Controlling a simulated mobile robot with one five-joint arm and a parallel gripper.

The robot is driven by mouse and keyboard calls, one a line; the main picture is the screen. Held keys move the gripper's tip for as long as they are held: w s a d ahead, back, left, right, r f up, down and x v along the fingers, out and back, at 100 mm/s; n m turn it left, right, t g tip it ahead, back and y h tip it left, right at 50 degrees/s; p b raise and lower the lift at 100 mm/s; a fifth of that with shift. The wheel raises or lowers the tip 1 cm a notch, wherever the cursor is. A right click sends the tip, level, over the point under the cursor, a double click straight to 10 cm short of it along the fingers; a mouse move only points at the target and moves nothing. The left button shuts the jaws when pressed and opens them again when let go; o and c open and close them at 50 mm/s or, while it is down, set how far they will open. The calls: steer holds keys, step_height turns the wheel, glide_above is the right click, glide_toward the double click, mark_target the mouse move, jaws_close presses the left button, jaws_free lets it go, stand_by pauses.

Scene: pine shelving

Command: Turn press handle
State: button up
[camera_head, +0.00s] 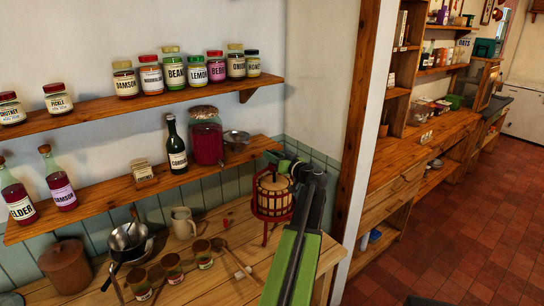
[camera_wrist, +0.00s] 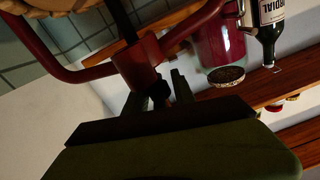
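The press (camera_head: 272,196) stands on the wooden counter in the head view, with a pale wooden barrel in a red frame. My gripper (camera_head: 287,164) is at its top right, and the dark arm end partly hides the press top and handle. In the wrist view, the press's red frame and hub (camera_wrist: 137,62) fill the upper left, with a dark shaft through the hub. My gripper (camera_wrist: 158,95) has its fingers apart, one on each side of the shaft's dark end (camera_wrist: 159,91). I cannot tell whether they touch it.
A cream jug (camera_head: 183,223), several small jars and a saucepan (camera_head: 128,238) stand on the counter left of the press. A wooden post (camera_head: 366,120) rises at the right.

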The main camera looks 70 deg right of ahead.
steer(key=v, duration=1.7)
steer(key=shift+s+a, duration=0.15)
steer(key=shift+s, duration=0.05)
